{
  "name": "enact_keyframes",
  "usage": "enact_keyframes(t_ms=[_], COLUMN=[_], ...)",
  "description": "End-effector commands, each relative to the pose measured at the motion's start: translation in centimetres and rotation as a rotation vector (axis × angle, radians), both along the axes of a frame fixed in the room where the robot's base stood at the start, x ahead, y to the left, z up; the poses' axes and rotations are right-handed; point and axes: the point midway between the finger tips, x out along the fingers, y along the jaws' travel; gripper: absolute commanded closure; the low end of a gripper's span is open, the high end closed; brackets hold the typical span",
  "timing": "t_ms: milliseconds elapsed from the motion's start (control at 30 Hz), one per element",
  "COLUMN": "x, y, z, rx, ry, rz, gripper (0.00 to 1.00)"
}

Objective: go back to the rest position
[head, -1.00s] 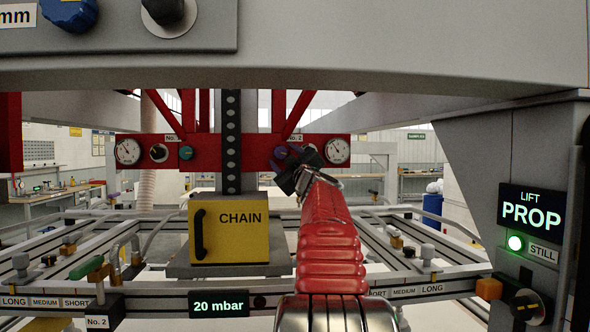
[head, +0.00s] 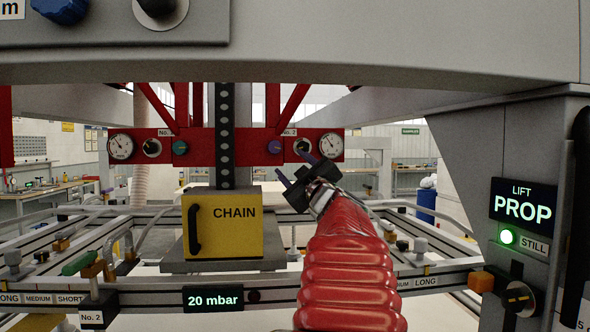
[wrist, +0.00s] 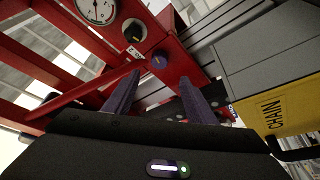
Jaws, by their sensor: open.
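My gripper (head: 304,172) is open and empty at the end of my red-sleeved arm in the head view. It is in front of the red beam (head: 240,148), just right of the yellow CHAIN box (head: 222,228). In the wrist view my gripper (wrist: 150,100) has its two purple fingers apart with nothing between them. The purple knob (wrist: 160,59) on the red beam shows beyond the fingers. Whether the fingers touch anything cannot be told, but I see no contact.
Gauges (head: 120,146) and knobs line the red beam. A LIFT PROP panel (head: 522,204) with a lit green lamp stands at right. A 20 mbar display (head: 213,299) and a green-handled valve (head: 78,264) are low at the front. A grey beam (head: 400,50) spans overhead.

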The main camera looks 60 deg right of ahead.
Motion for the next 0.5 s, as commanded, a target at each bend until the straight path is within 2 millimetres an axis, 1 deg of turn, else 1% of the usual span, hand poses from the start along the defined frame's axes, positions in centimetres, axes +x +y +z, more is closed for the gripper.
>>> enact_keyframes(t_ms=[33, 133, 500], x=[-0.46, -0.93, -1.07], y=[0.25, 0.57, 0.70], z=[-0.14, -0.29, -0.42], rx=[0.000, 0.000, 0.000], ry=[0.000, 0.000, 0.000], rz=[-0.001, -0.001, 0.000], gripper=[0.49, 0.49, 0.49])
